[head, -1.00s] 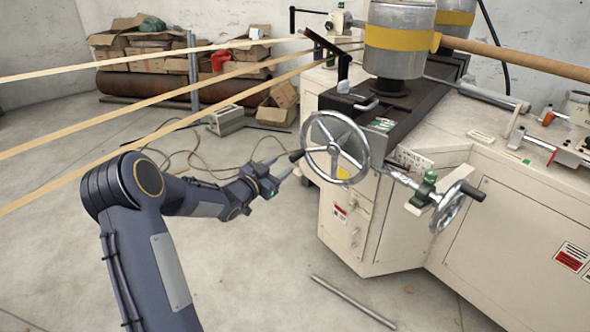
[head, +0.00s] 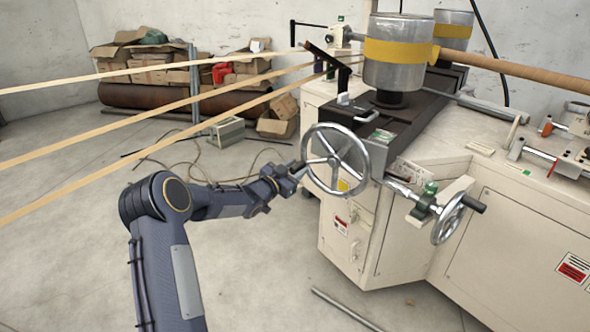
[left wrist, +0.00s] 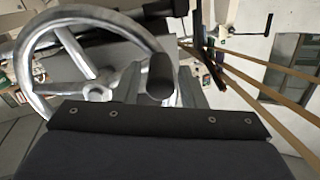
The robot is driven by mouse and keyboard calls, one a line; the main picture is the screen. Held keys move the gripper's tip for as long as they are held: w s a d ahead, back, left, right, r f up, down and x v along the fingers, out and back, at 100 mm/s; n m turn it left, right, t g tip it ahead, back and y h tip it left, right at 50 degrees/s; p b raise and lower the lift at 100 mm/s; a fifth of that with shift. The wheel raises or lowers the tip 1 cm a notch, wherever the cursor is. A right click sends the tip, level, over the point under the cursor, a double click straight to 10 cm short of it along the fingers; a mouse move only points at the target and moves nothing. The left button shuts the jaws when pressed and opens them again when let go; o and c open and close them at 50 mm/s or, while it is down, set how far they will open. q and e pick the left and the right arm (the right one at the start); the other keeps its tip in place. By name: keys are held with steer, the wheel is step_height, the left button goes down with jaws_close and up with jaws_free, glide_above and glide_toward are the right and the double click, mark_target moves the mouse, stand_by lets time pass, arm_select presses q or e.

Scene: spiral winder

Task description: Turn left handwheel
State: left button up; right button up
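The left handwheel (head: 335,160) is a large silver spoked wheel on the near left end of the cream machine. Its dark handle is at the wheel's left side, mostly hidden by my gripper in the head view. In the left wrist view the black handle (left wrist: 160,78) stands between my two grey fingers, with the wheel (left wrist: 97,91) to its left. My left gripper (head: 297,170) is at the handle. The fingers look apart, with narrow gaps beside the handle, so it seems open around it. My right gripper is not in view.
A smaller handwheel (head: 450,219) with a black handle is to the right on the same machine (head: 395,215). Tan strips (head: 150,111) stretch across the upper left. A metal rod (head: 345,308) lies on the floor. The floor left of the machine is mostly clear.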

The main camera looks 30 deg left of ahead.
arm_select(q)
jaws_close()
steer(key=shift+r, duration=0.1)
